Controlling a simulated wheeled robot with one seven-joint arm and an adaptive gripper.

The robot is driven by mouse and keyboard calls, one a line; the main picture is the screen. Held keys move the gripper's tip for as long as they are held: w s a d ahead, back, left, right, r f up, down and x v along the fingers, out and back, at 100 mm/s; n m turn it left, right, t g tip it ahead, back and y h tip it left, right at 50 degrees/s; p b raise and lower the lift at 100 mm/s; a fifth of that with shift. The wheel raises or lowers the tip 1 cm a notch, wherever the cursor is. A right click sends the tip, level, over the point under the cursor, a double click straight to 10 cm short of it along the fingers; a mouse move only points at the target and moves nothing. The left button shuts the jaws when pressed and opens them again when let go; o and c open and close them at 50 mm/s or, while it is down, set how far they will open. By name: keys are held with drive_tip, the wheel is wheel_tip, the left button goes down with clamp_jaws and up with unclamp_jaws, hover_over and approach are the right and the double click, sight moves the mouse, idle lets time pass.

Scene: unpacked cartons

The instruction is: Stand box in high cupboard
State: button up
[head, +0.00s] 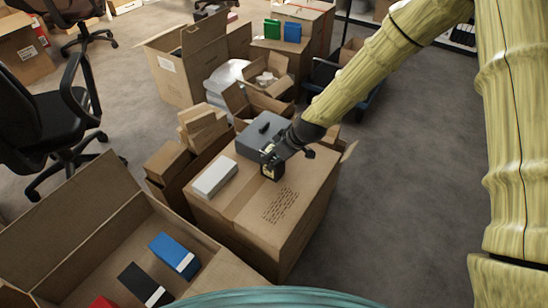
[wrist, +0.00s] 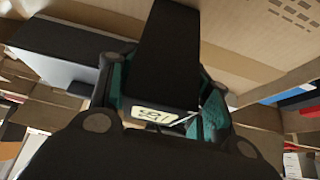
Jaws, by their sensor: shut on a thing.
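My gripper (head: 276,157) is over the top of a large closed carton (head: 240,206) in the head view. It is shut on a small black box with a cream label (head: 270,173). In the wrist view the black box (wrist: 165,55) sits between the teal finger pads of my gripper (wrist: 165,95), its labelled end towards the camera. I cannot tell whether the box touches the carton top. A grey case (head: 262,133) stands just behind my gripper, and a white box (head: 214,178) lies to its left. I see no cupboard in either view.
An open carton (head: 75,262) at the front left holds blue, black and red boxes. Several open cartons (head: 190,65) stand behind, one bearing green and blue boxes (head: 291,32). An office chair (head: 50,120) is at the left. Carpet to the right (head: 405,190) is clear.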

drive_tip(key=o, duration=1.4)
drive_tip(key=shift+c, duration=0.2)
